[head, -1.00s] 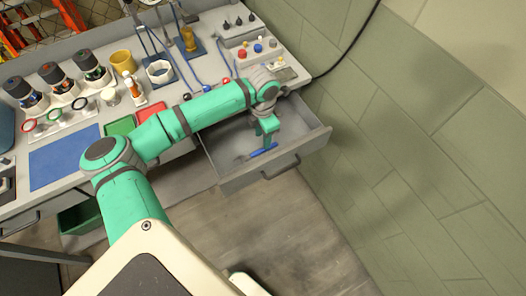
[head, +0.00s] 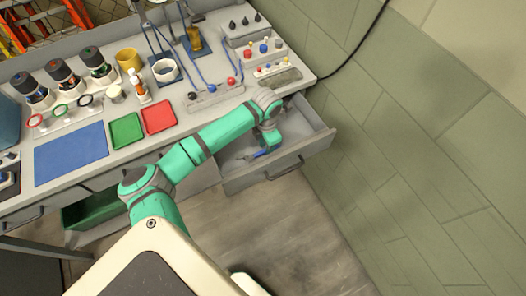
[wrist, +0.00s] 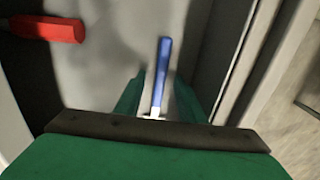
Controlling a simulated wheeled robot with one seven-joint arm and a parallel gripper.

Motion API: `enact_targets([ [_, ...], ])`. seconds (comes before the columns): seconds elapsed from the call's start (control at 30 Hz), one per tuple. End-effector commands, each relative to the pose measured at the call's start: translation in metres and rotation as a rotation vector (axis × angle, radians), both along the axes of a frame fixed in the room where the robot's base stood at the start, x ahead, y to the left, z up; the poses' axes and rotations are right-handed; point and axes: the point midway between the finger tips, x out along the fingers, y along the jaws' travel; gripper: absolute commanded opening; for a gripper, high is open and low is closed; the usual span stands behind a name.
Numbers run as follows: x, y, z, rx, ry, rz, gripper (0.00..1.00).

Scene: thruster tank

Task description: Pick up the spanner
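A blue-handled tool (wrist: 161,75), which I take to be the spanner, lies in the open drawer (head: 225,184). In the wrist view its handle points away from me, and a pale metal part shows near the gripper's base, mostly hidden. In the head view the tool (head: 257,154) is small and partly covered by my gripper (head: 268,144). In the wrist view my gripper (wrist: 158,95) is open. Its two green fingers stand either side of the handle with a gap on each side. I cannot tell the exact height of the fingertips above the drawer floor.
A red-handled item (wrist: 48,28) lies left of the fingers in the wrist view. The drawer's side wall is close on the right. Above is the bench with a red tray (head: 159,117), green tray (head: 126,131) and blue mat (head: 71,153). A tiled wall (head: 430,160) stands right.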

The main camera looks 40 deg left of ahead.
Motion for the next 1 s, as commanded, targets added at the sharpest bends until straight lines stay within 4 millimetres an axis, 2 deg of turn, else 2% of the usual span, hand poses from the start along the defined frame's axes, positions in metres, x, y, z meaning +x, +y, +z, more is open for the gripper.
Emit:
enact_targets([
  [0.2,0.0,0.0,0.0,0.0,0.0,0.0,0.36],
  [0.33,0.0,0.0,0.0,0.0,0.0,0.0,0.05],
  [0.37,0.0,0.0,0.0,0.0,0.0,0.0,0.0],
  [0.77,0.0,0.0,0.003,0.0,0.0,0.0,0.0],
  [1.0,0.0,0.001,0.023,0.002,-0.001,-0.002,0.0],
])
